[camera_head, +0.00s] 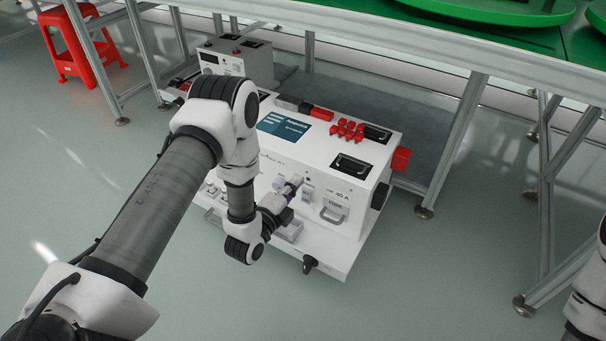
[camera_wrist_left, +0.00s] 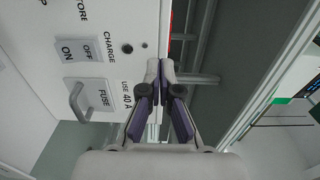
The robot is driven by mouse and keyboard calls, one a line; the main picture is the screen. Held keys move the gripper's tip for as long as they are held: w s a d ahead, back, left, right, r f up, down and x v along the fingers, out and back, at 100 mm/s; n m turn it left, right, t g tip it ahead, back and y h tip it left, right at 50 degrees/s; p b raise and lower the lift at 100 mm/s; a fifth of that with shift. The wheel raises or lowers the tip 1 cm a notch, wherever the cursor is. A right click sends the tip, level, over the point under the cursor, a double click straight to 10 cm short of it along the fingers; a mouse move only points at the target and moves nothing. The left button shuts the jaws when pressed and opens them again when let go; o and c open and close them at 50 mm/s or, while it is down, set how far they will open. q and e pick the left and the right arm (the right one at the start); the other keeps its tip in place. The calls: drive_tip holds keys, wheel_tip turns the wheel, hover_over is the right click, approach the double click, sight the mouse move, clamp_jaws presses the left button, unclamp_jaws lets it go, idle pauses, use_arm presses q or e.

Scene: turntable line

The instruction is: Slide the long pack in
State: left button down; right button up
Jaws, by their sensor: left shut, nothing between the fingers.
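My left gripper (camera_head: 294,185) is shut and empty in front of the white machine's front face (camera_head: 345,198). In the left wrist view its fingertips (camera_wrist_left: 160,68) meet, with nothing between them, beside the panel edge. That panel carries a handled FUSE drawer (camera_wrist_left: 88,99) marked USE 40 A, an ON/OFF label (camera_wrist_left: 78,50) and a dark round hole by CHARGE (camera_wrist_left: 127,48). The FUSE drawer also shows in the head view (camera_head: 334,209). I cannot tell which thing is the long pack. My arm hides the machine's left part. My right gripper is out of view.
Several small red pieces (camera_head: 347,130) and black recessed handles (camera_head: 350,164) are on the machine's top. A grey box (camera_head: 223,62) stands behind. Metal table legs (camera_head: 455,145) and a red stool (camera_head: 78,45) are nearby. Floor at front right is clear.

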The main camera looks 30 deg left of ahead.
sight(308, 167)
use_arm(q)
drive_tip(key=w+b, duration=0.1)
drive_tip(key=w, duration=0.2)
drive_tip(key=shift+w+d+b, duration=0.15)
drive_tip(key=shift+w+b, duration=0.15)
drive_tip(key=shift+w, duration=0.15)
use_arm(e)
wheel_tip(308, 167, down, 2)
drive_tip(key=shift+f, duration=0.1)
use_arm(q)
drive_tip(key=shift+w, duration=0.15)
